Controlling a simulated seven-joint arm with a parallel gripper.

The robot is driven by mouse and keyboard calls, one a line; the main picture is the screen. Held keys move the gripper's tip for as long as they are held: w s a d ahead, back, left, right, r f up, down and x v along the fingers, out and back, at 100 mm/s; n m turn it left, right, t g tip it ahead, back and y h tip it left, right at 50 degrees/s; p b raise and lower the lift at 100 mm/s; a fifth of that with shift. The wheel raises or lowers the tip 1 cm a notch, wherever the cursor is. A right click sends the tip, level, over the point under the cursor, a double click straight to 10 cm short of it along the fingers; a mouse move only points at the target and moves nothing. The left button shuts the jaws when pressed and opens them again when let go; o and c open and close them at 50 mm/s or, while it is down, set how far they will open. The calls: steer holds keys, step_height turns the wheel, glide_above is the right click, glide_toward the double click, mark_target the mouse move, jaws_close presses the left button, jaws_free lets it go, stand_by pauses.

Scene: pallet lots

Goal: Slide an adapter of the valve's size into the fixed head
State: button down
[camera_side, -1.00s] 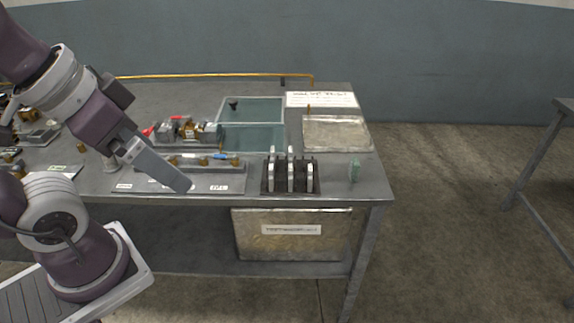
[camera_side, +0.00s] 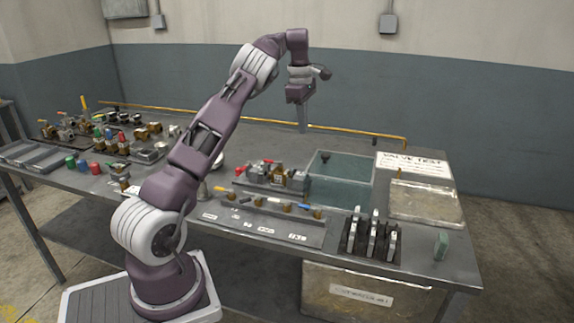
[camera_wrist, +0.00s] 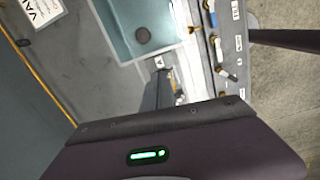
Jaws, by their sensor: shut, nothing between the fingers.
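My gripper (camera_side: 303,127) points down, shut and empty, high above the back of the table, left of the glass tank. In the wrist view its dark fingers (camera_wrist: 157,92) are together. A labelled adapter strip (camera_side: 262,226) lies along the table's front, with several small brass and coloured-tip pieces in a row. One brass adapter (camera_side: 287,206) stands on it; part of the row shows in the wrist view. Behind the strip is a metal test fixture (camera_side: 298,180) with red and brass parts; I cannot tell which part is the fixed head. Several valves (camera_side: 68,134) stand at the left.
A water-filled glass tank (camera_side: 340,185) stands right of the fixture. A black rack (camera_side: 370,252) holds upright plates near the front right, with a metal tray (camera_side: 425,203) behind it. A yellow pipe (camera_side: 240,121) runs along the back edge.

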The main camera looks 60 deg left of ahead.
mark_target(280, 162)
steer(key=shift+n+g, duration=0.5)
steer(key=shift+n, duration=0.2)
steer(key=f, duration=0.4)
steer(key=a+f, duration=0.1)
steer(key=f, duration=0.4)
steer(key=a+f, duration=0.1)
steer(key=f, duration=0.4)
steer(key=shift+s+f, duration=0.1)
steer(key=shift+f, duration=0.1)
steer(key=shift+s+a+f, duration=0.25)
steer(key=shift+s+a, duration=0.3)
steer(key=shift+a, duration=0.05)
steer(key=shift+s+a+f, duration=0.25)
steer(key=shift+s+a, duration=0.25)
steer(key=shift+a, duration=0.05)
steer(key=shift+s+a, duration=0.35)
steer(key=shift+s+a, duration=0.85)
